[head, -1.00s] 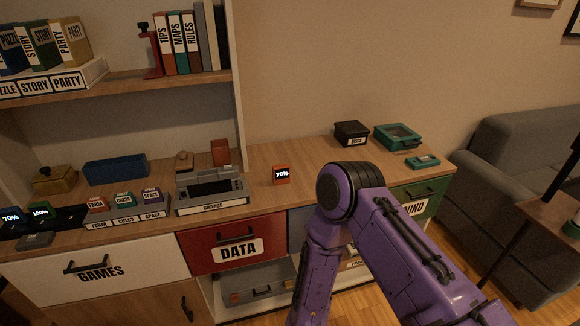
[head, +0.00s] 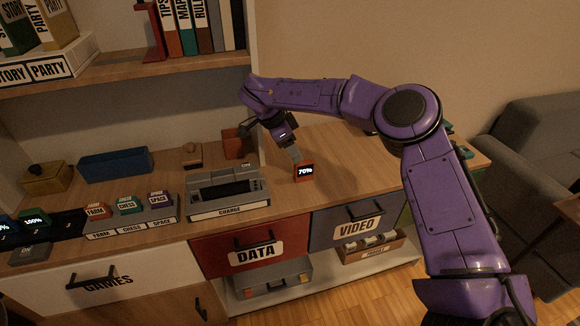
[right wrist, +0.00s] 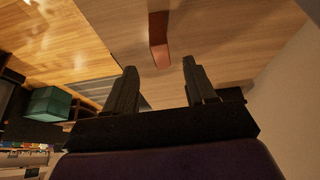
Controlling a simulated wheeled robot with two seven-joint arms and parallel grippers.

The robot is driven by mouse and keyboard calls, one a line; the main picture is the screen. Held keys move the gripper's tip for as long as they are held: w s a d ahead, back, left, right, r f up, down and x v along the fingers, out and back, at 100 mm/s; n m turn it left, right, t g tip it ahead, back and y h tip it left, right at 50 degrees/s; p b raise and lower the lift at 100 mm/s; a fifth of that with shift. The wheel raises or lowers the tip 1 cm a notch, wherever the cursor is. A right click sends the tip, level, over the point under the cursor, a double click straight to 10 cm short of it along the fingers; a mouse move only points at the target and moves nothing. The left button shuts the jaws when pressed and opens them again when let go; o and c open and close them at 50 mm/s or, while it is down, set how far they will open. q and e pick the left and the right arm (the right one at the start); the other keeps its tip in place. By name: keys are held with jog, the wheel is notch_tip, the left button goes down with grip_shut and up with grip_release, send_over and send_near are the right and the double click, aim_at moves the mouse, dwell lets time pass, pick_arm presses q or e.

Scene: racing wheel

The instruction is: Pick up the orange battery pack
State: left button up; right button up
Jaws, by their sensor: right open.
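In the right wrist view, a reddish-orange block (right wrist: 159,40), which looks like the pack, lies ahead of the open fingers (right wrist: 160,75), roughly in line with the gap. Nothing is between the fingers. My left gripper is out of view.
A rust-coloured holder (head: 235,143) stands behind the charger. A rack of small labelled cartridges (head: 130,222) and a blue bin (head: 115,164) are farther left.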

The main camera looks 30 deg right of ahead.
aim_at(304, 169)
jog(key=f, duration=0.1)
jog(key=d+f, duration=0.2)
jog(key=shift+s+y, duration=0.3)
jog(key=shift+s, duration=0.05)
jog(key=x, duration=0.2)
jog(key=p+x, duration=0.1)
jog(key=x, duration=0.2)
jog(key=shift+w+f, duration=0.25)
jog(key=shift+f, duration=0.25)
jog(key=shift+s+d, duration=0.1)
jog(key=shift+d, duration=0.05)
jog(key=c, duration=0.7)
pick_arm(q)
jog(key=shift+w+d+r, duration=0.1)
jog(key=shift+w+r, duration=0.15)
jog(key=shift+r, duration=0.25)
pick_arm(e)
grip_shut()
